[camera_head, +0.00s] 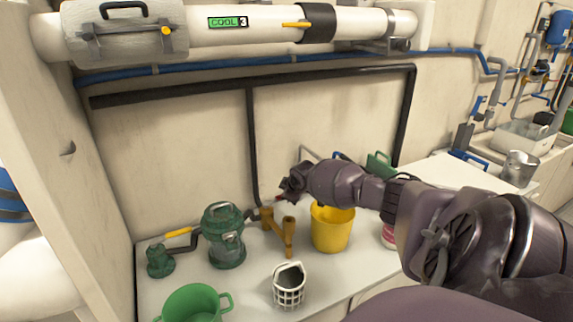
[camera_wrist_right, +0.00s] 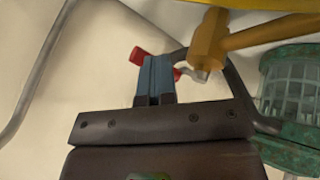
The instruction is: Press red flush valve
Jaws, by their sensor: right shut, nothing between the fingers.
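The red flush valve handle (camera_wrist_right: 138,55) shows in the right wrist view on both sides of my right gripper's blue fingertips (camera_wrist_right: 155,72). The fingers are shut and cover the middle of the handle. I cannot tell whether they touch it. A small silver fitting lies beside the handle's right end. In the head view my right gripper (camera_head: 287,193) is by the wall, above the brass Y-shaped fitting (camera_head: 288,238), and a speck of red shows at its tip. My left gripper is not in view.
A yellow bucket (camera_head: 331,232) stands close below my right arm. A dark pipe (camera_head: 252,150) runs down the wall near the gripper.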

